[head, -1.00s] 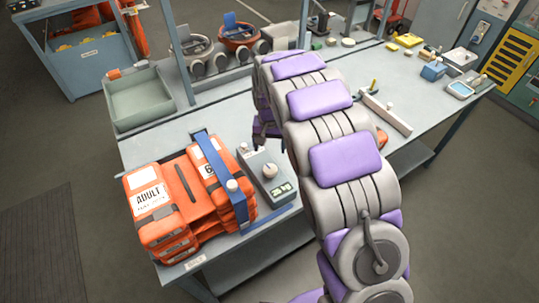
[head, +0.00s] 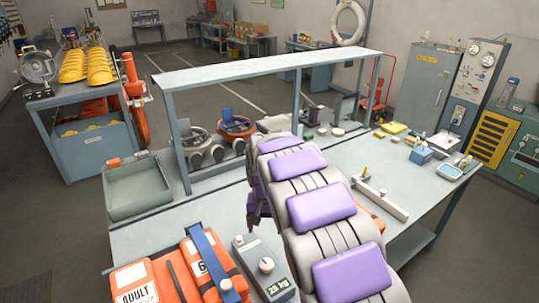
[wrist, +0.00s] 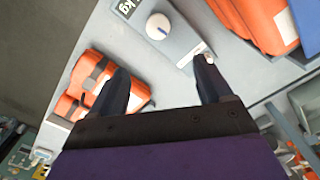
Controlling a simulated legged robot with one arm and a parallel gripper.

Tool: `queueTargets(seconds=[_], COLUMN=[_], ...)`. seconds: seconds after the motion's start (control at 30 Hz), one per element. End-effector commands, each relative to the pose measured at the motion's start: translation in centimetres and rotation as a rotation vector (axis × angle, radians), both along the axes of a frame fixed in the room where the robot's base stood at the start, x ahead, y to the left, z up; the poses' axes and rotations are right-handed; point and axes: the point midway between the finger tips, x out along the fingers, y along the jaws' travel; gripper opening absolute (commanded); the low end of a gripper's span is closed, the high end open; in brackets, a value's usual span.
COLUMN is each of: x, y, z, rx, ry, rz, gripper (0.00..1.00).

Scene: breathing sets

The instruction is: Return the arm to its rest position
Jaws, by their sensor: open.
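My gripper (wrist: 162,74) is open in the wrist view, with two dark fingers apart and nothing between them. In the head view my purple and grey arm reaches over the workbench (head: 160,222) and mostly hides the gripper. A grey weighing box (head: 258,268) with a white knob and a "kg" display stands on the bench left of my arm. It also shows beyond the fingers in the wrist view (wrist: 185,42). The orange "ADULT" pack (head: 150,285) with a blue strap lies left of the box.
A green-grey tray (head: 138,188) sits at the bench's left end. A raised shelf (head: 260,68) runs along the back, with masks (head: 236,126) beneath it. A grey bar (head: 380,198) and small items lie right of my arm. Cabinets (head: 435,80) stand at the right.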

Motion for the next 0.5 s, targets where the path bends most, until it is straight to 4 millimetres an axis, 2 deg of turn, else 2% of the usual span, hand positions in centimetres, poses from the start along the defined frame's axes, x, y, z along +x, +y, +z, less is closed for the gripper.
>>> queueTargets(seconds=[0.13,0.23,0.5], x=[-0.9,-2.6,-10.1], y=[-1.1,-2.9,-8.7], z=[0.8,2.2,5.8], rx=[-0.005,-0.012,-0.027], ry=[0.002,0.005,0.035], rz=[-0.005,-0.014,-0.032], gripper=[0.79,0.79,0.79])
